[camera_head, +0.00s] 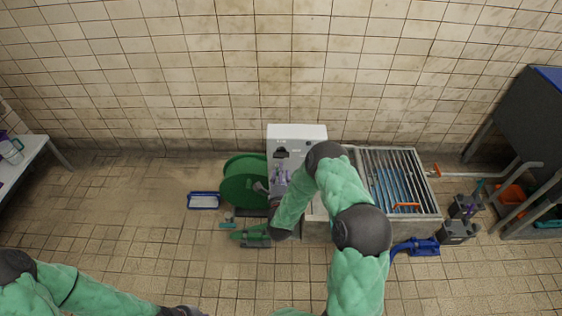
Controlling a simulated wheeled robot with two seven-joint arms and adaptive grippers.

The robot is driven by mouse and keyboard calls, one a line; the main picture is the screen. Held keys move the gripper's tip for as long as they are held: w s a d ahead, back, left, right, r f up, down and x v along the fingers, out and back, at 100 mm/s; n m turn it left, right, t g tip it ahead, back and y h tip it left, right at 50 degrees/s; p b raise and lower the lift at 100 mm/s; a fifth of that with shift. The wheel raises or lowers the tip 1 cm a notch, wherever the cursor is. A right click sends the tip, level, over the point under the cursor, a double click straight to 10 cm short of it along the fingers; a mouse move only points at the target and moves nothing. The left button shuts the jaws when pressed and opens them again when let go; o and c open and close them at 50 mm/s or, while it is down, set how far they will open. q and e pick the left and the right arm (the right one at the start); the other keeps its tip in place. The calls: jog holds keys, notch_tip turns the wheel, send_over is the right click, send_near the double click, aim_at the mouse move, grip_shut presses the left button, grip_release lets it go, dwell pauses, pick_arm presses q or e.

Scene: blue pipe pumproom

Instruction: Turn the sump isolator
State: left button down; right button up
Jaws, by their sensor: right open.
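A white cabinet (297,133) with a small dark panel stands against the tiled wall, partly behind my right arm. An orange lever (434,171) sits on a pale pipe at the right of the grated tank. I cannot tell for sure which of these is the sump isolator. My right gripper (263,189) is open, in front of the cabinet by the green reel, and is small and partly hidden by my arm. It is well left of the orange lever. My left arm comes in at the bottom left; its gripper's fingers are not visible.
A green reel (240,182) stands left of the cabinet. A metal grated tank (428,200) holds blue bars. A blue pump (416,246), dark grey containers (458,230) and an orange bin (511,200) are at the right. A blue-edged tray (204,201) lies on the floor. Left floor is mostly clear.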

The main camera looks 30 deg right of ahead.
aim_at(281, 154)
jog(key=x, duration=0.6)
jog(key=shift+w+b, duration=0.25)
jog(key=shift+b, duration=0.2)
jog(key=shift+d, duration=0.1)
grip_shut()
